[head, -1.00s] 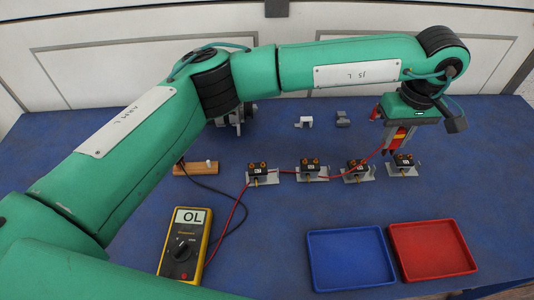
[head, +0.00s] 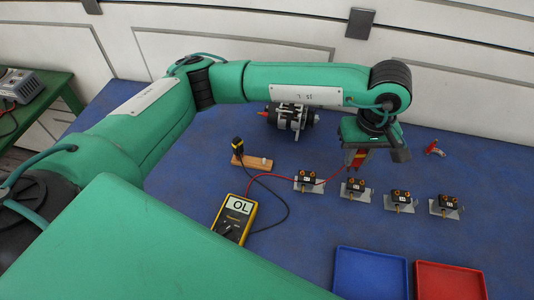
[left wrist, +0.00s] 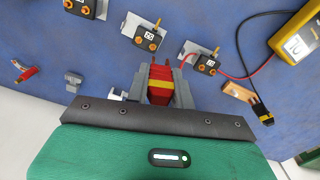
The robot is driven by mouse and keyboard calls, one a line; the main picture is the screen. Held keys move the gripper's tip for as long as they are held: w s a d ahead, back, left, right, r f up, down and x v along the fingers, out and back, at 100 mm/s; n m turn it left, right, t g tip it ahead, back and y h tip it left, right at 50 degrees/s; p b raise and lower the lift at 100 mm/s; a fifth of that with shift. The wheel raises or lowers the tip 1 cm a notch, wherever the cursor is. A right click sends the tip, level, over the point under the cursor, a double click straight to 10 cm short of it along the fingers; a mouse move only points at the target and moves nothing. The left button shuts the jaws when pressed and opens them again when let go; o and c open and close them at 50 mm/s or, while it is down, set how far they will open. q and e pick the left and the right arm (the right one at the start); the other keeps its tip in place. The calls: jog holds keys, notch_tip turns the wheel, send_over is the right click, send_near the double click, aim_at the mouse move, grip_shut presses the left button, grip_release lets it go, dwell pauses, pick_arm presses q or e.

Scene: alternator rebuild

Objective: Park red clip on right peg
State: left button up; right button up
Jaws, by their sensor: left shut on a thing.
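My left gripper (head: 356,160) is shut on the red clip (head: 359,158) and holds it near the second regulator-like module from the left. In the left wrist view the red clip (left wrist: 160,82), with a yellow band, sits between the grey fingers (left wrist: 159,88). A red lead runs from it toward the meter. The wooden peg block (head: 252,162) lies to the left of the gripper; it also shows in the left wrist view (left wrist: 238,92). A black clip (head: 238,146) stands at its left end. The pale right peg (head: 264,161) is bare. My right gripper is not in view.
Several black modules (head: 402,195) on metal plates stand in a row. A yellow multimeter (head: 235,218) reads OL. An alternator (head: 291,116) lies behind the block. A blue tray (head: 371,256) and a red tray (head: 450,266) are in front. A small red-handled part (head: 434,149) lies at right.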

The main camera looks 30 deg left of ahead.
pick_arm(q)
jog(key=s+a+n+p, duration=0.3)
jog(key=a+p, duration=0.7)
jog(key=a, duration=1.2)
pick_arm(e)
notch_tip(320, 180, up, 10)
pick_arm(q)
jog(key=b, duration=0.5)
send_over(264, 159)
notch_tip(264, 159, down, 4)
jog(key=shift+f, duration=0.1)
jog(key=shift+f+b, duration=0.5)
jog(key=shift+b, duration=0.3)
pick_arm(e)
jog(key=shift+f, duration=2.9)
pick_arm(q)
jog(key=shift+f+b, duration=1.2)
jog(key=shift+b, duration=0.15)
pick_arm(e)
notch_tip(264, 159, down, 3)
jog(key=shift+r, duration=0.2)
pick_arm(q)
jog(key=o, duration=0.8)
